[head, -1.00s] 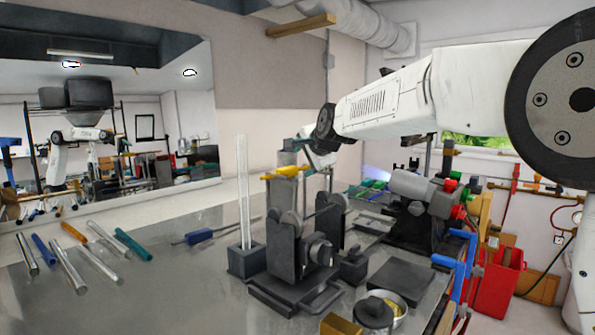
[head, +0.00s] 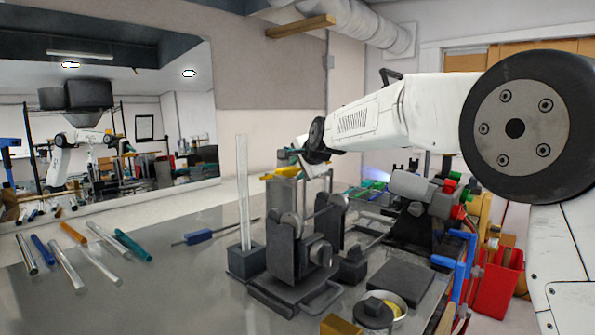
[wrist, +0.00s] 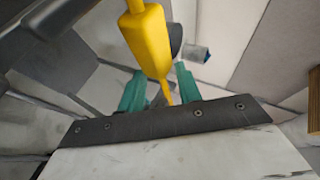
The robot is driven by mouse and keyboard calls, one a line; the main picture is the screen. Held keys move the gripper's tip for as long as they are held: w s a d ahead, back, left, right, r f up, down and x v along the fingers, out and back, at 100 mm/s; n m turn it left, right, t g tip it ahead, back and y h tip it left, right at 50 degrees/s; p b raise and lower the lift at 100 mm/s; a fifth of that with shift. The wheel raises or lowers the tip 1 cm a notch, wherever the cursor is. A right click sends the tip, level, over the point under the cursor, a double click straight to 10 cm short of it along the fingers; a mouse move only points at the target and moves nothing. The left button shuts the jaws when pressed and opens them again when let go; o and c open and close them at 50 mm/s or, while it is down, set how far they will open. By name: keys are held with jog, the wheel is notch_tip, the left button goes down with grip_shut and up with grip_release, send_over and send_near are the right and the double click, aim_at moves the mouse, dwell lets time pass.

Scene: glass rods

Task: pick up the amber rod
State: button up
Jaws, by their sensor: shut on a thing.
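The amber rod (head: 73,233) lies on the metal bench at the left, between a blue rod (head: 43,249) and a clear rod (head: 102,238). My gripper (head: 286,156) is far to its right, over the dark roller stand. In the wrist view my gripper's teal fingers (wrist: 158,86) stand on either side of the narrow end of a yellow tool (wrist: 147,40). They look shut on it, though the exact contact is hard to see. The yellow tool also shows in the head view (head: 284,172), on top of the stand. The amber rod is not in the wrist view.
A tall clear rod (head: 243,185) stands in a dark block (head: 246,263) left of the roller stand (head: 290,250). A teal rod (head: 132,246) and other clear rods lie near the amber rod. A blue-handled tool (head: 198,237) lies between. The front left bench is clear.

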jog(key=shift+r, duration=0.2)
jog(key=s+d+r, duration=0.2)
jog(key=s+d, duration=0.2)
jog(key=d, duration=0.2)
jog(key=s+d+r, duration=0.2)
jog(key=s+d, duration=0.3)
jog(key=d, duration=0.1)
jog(key=shift+s+d+r, duration=0.3)
jog(key=shift+d, duration=0.1)
jog(key=shift+c, duration=0.4)
jog(key=shift+c, duration=0.8)
notch_tip(320, 180, up, 2)
jog(key=shift+r, duration=0.25)
